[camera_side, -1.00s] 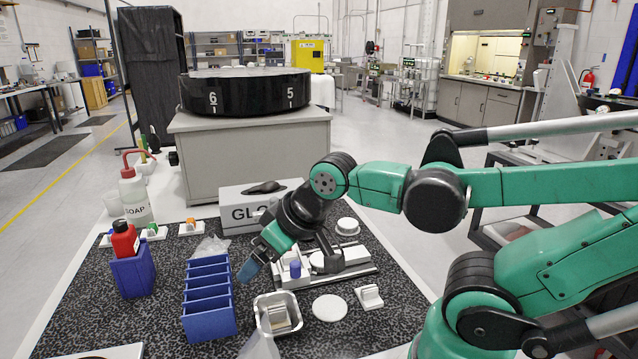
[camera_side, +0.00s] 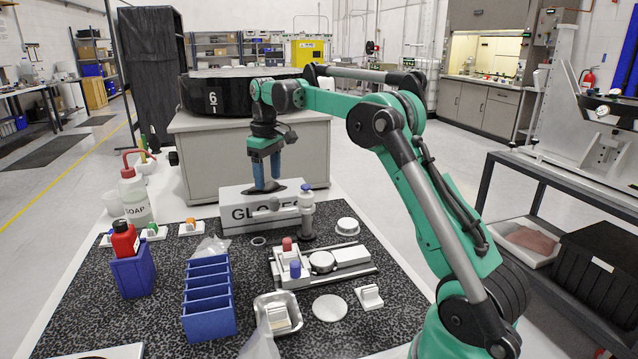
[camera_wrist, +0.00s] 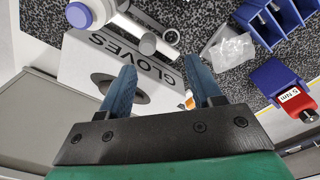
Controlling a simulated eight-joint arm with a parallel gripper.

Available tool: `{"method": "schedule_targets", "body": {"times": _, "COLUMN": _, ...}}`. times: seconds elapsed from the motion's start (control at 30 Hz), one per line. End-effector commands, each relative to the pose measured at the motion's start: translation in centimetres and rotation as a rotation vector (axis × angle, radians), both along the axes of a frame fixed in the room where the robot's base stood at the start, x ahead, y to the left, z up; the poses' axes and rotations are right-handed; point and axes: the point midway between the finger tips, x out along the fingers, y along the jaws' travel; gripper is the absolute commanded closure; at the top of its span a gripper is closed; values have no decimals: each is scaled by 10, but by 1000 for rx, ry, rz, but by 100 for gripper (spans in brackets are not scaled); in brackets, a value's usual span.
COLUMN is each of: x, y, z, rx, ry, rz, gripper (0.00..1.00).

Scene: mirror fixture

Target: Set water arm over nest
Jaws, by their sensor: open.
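The water arm (camera_side: 306,212) is a white upright post with a purple-blue cap and a horizontal tube pointing left, across the front of the glove box. It also shows in the wrist view (camera_wrist: 148,43), at the upper left. The tube lies clear of the white slide fixture (camera_side: 345,256), which carries a round grey-white seat (camera_side: 322,262) that looks like the nest. My gripper (camera_side: 267,186) is open and empty, pointing down above the glove box, left of the post and apart from it. In the wrist view my gripper's (camera_wrist: 160,85) two blue fingers are spread over the box.
The glove box (camera_side: 240,212) stands under my gripper. Red and blue knobs (camera_side: 295,268) stand on the fixture.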

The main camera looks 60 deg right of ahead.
Motion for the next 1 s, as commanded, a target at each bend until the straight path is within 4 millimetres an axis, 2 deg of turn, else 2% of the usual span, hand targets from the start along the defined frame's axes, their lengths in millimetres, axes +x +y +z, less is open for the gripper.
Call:
{"method": "schedule_targets", "body": {"times": 0.03, "x": 1, "y": -7, "z": -5, "rx": 6, "ry": 13, "rz": -3, "gripper": 42}}
{"method": "schedule_targets", "body": {"times": 0.17, "x": 0, "y": -16, "z": -12, "rx": 17, "ry": 34, "rz": 0, "gripper": 42}}
{"method": "schedule_targets", "body": {"times": 0.6, "x": 1, "y": -16, "z": -62, "rx": 18, "ry": 36, "rz": 0, "gripper": 42}}
{"method": "schedule_targets", "body": {"times": 0.97, "x": 0, "y": -16, "z": -68, "rx": 18, "ry": 36, "rz": 0, "gripper": 42}}
{"method": "schedule_targets", "body": {"times": 1.0, "x": 0, "y": -16, "z": -68, "rx": 18, "ry": 36, "rz": 0, "gripper": 53}}
